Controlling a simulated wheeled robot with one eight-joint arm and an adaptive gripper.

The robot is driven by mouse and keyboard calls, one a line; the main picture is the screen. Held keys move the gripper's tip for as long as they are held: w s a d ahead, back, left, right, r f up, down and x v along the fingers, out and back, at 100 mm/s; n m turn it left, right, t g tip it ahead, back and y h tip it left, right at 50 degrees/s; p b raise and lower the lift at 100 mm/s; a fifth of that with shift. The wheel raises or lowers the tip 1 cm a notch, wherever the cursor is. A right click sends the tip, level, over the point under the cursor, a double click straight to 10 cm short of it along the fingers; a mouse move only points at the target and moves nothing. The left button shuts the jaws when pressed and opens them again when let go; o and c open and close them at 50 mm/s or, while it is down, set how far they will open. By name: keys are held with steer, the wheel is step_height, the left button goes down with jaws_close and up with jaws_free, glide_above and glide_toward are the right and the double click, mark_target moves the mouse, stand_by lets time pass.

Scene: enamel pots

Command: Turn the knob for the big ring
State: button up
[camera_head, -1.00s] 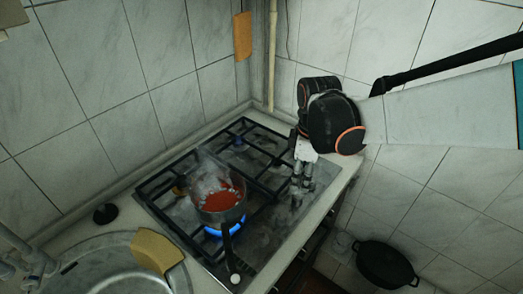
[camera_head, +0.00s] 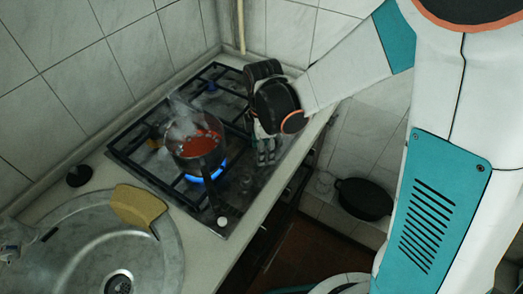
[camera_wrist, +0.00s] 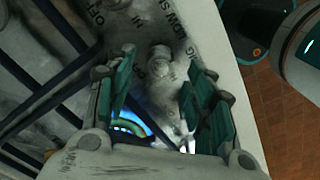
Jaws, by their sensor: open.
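A pale round knob (camera_wrist: 159,56) stands on the hob panel in the wrist view, with dark printed lettering around it, including "OFF". It lies just past and between my fingertips. My gripper (camera_wrist: 160,82) is open, its teal pads on either side, and I cannot tell whether they touch it. In the head view my gripper (camera_head: 266,158) points down over the right edge of the gas hob (camera_head: 135,141); the knobs there are hidden or too small to tell. A blue flame (camera_head: 205,174) burns under a pot (camera_head: 196,150) of red liquid. It also shows in the wrist view (camera_wrist: 128,127).
A black pot (camera_head: 363,199) stands low at right, beyond the counter edge.

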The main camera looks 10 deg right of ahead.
steer(key=shift+f+b, duration=0.35)
steer(key=shift+f, duration=1.15)
